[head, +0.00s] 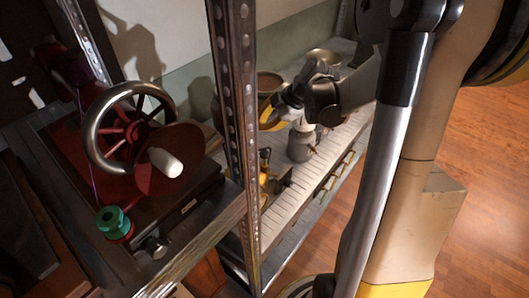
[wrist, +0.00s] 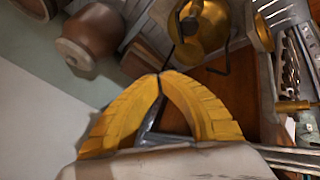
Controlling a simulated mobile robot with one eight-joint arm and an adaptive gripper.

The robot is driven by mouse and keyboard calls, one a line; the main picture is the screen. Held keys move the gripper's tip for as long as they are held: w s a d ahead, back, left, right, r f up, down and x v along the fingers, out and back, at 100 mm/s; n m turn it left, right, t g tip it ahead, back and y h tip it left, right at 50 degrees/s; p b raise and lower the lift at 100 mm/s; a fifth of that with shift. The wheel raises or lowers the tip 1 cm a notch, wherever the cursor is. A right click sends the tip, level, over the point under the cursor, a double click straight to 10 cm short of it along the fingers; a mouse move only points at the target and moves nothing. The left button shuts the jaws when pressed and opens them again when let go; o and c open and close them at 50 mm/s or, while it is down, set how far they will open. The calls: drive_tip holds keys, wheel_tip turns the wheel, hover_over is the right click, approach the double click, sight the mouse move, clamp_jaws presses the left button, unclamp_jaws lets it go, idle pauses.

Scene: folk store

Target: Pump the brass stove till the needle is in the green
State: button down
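My gripper (wrist: 160,76) has its two yellow fingers brought together at the tips, with nothing clearly held between them. In the head view, my gripper (head: 268,118) is over the back of a shelf, its fingers partly hidden. A rounded brass body (wrist: 205,25) with thin black wire parts, probably the stove, lies just beyond the fingertips. One black wire ends close to the tips; I cannot tell whether they touch. A small brass-and-black object (head: 264,172) below my gripper in the head view may be the same stove. No gauge needle or green zone can be read.
A brown pot (wrist: 90,35) stands left of the brass body in the wrist view. A short brass cylinder (wrist: 293,106) and metal parts lie at right. In the head view, a perforated metal post (head: 238,110) stands left of my arm, beside a red hand-wheel machine (head: 128,130).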

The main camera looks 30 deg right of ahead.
sight(263, 150)
drive_tip(key=shift+f, duration=0.15)
wheel_tip(263, 150, down, 9)
drive_tip(key=b, duration=0.6)
drive_tip(key=shift+r+b, duration=0.2)
drive_tip(key=shift+b, duration=0.2)
idle(0.9)
drive_tip(key=shift+f+b, duration=0.4)
drive_tip(key=shift+f, duration=0.05)
drive_tip(key=shift+s+f+b, duration=0.15)
drive_tip(key=shift+f+b, duration=1.3)
drive_tip(key=shift+f, duration=0.35)
idle(1.2)
drive_tip(key=shift+r, duration=0.15)
drive_tip(key=shift+d+r+p, duration=0.15)
drive_tip(key=shift+r+p, duration=0.8)
drive_tip(key=shift+r, duration=0.05)
drive_tip(key=shift+a+r+p, duration=0.2)
drive_tip(key=shift+r+p, duration=0.4)
drive_tip(key=shift+r, duration=0.5)
